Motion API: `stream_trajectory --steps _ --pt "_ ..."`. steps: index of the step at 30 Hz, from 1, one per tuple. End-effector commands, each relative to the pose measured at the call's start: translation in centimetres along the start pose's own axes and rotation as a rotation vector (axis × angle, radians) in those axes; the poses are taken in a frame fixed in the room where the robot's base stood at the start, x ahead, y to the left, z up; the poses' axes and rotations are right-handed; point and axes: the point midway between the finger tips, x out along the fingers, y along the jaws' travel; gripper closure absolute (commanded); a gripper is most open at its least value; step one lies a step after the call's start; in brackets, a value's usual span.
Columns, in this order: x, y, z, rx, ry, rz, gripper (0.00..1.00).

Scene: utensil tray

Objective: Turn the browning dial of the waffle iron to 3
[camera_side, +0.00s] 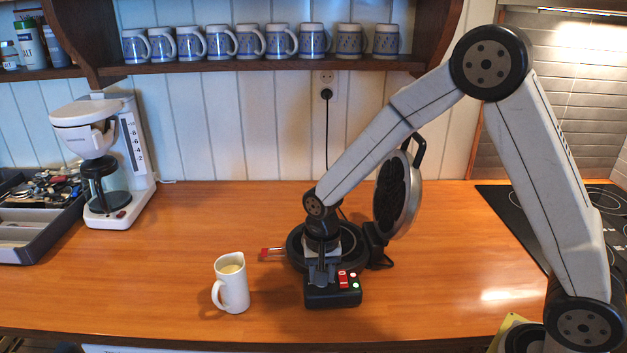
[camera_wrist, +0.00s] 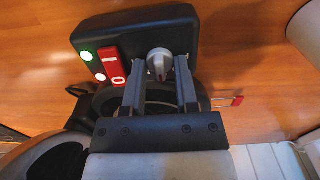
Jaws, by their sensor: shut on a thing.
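The waffle iron stands on the wooden counter with its round lid (camera_side: 399,196) tilted up and open. Its black control box (camera_side: 318,299) is at the front, with a red rocker switch (camera_wrist: 111,66) and green and white lights beside it. The grey browning dial (camera_wrist: 159,58) is on the box, with a reddish mark on its near side. My gripper (camera_side: 322,277) is down at the box, and in the wrist view my gripper (camera_wrist: 158,66) has its fingers on either side of the dial, shut on it. The dial's numbers cannot be read.
A white jug (camera_side: 233,286) with batter-like contents stands left of the box. A red-tipped handle (camera_side: 270,252) sticks out left from the iron. A coffee maker (camera_side: 108,160) and utensil tray (camera_side: 38,232) are at the left, a cooktop (camera_side: 520,215) at the right. Mugs line the shelf.

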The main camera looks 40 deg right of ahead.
Motion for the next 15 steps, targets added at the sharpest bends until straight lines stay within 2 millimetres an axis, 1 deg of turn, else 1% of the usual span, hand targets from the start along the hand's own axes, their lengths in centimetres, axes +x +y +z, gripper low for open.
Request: stream_trajectory --steps 2,3,4,15 --pt "-0.01 -0.03 0.09 -0.001 -0.002 0.000 1.00" --pt "-0.01 -0.03 0.09 -0.001 -0.002 0.000 0.56" --pt "-0.01 -0.03 0.09 -0.001 -0.002 0.000 0.51" --pt "-0.15 -0.03 0.02 -0.002 0.000 0.000 0.51"
